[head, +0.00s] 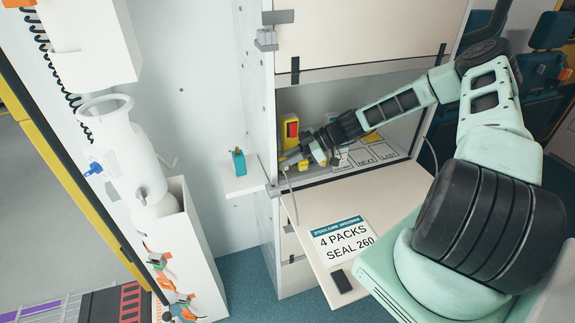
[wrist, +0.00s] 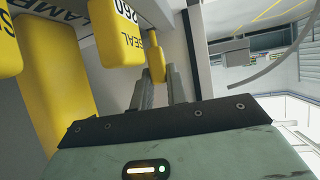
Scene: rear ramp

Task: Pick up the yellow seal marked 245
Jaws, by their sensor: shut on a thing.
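My gripper (head: 287,159) is at the left end of the open cabinet bay. In the wrist view, its two fingers (wrist: 160,74) are closed on a small yellow seal (wrist: 155,56). No number can be read on the held seal, so I cannot tell whether it is the one marked 245. Another yellow seal (wrist: 115,38), with print reading SEAL 260, is beside it to the left in the wrist view. In the head view, the arm and gripper hide most of the seals.
A yellow box with a red front (head: 291,129) stands behind my gripper. A drop-down shelf (head: 310,205) carries a card (head: 343,240) reading 4 PACKS SEAL 260. A teal container (head: 239,163) sits on a small side ledge. A white canister (head: 130,150) is at the left.

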